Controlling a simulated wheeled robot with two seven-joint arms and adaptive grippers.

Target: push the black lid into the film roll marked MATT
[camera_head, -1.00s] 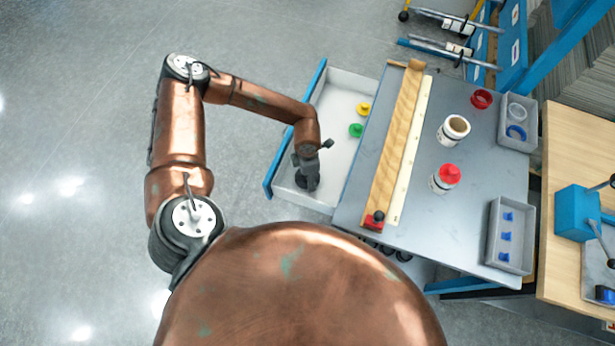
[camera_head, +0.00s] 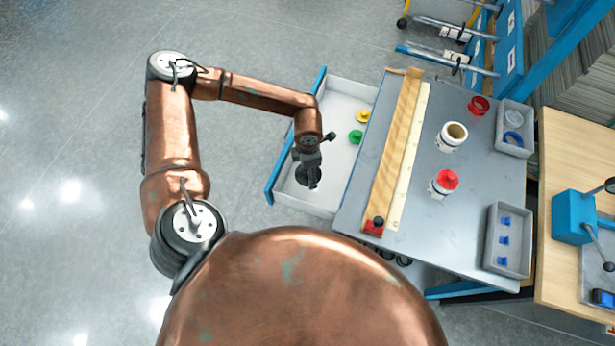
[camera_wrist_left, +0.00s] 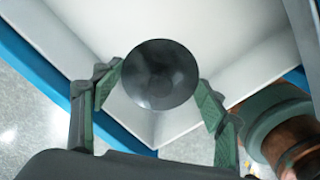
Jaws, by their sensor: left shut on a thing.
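The black lid (camera_wrist_left: 159,75) is a round dark disc between the green-lined fingers of my left gripper (camera_wrist_left: 160,98), which is shut on it. In the head view my left gripper (camera_head: 311,180) is over the open white drawer (camera_head: 345,95), left of the table, and I cannot make out the lid there. A white film roll (camera_head: 445,142) with an open brown core stands upright on the grey table. A second white roll (camera_head: 437,188) nearer me has a red lid (camera_head: 446,179) on top. The labels are too small to read. My right gripper does not show.
The drawer holds a yellow lid (camera_head: 362,116) and a green lid (camera_head: 355,136). A long wooden strip (camera_head: 395,150) with a red-based piece (camera_head: 374,226) lies along the table's left side.

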